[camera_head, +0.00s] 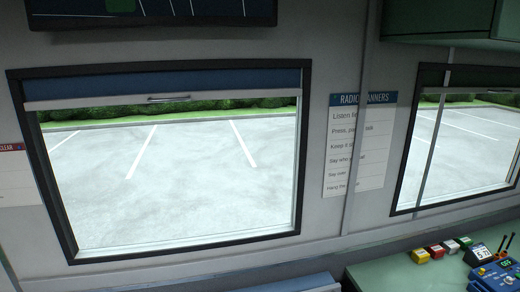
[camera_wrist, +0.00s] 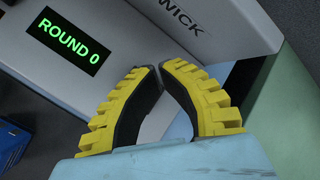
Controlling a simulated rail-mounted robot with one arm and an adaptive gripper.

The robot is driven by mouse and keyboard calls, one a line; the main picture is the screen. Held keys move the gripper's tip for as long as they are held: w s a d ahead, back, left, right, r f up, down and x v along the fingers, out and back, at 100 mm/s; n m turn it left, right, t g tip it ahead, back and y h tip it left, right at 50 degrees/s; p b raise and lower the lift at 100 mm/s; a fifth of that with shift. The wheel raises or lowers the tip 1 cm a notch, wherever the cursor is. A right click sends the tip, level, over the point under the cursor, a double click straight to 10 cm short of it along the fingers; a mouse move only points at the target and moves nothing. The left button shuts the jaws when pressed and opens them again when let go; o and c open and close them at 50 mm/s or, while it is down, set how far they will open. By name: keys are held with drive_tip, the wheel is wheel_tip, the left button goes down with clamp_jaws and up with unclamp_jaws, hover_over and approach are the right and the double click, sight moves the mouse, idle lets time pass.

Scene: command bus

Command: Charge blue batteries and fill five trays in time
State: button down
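My gripper (camera_wrist: 160,68) shows in the wrist view with two yellow and black ridged fingers. Their tips come together with nothing seen between them, so it looks shut and empty. It is in front of a grey machine (camera_wrist: 120,25) with a green "ROUND 0" display (camera_wrist: 68,38) and lettering ending in "WICK". My gripper is outside the head view. I cannot make out blue batteries or trays in either view. In the head view, a blue device (camera_head: 498,276) with a green display sits on the green counter (camera_head: 385,272) at the lower right.
A window (camera_head: 175,180) and a radio poster (camera_head: 358,145) are on the wall. A blue object (camera_wrist: 12,145) is at the wrist view's left edge.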

drive_tip(key=shift+f, duration=0.2)
idle(0.5)
drive_tip(key=shift+f+b, duration=0.3)
drive_tip(key=shift+b, duration=0.2)
drive_tip(key=shift+f, duration=0.15)
idle(0.3)
drive_tip(key=shift+r, duration=0.65)
drive_tip(key=shift+r, duration=0.1)
drive_tip(key=shift+r+p, duration=0.95)
drive_tip(key=shift+r, duration=1.95)
drive_tip(key=shift+d+f, duration=0.1)
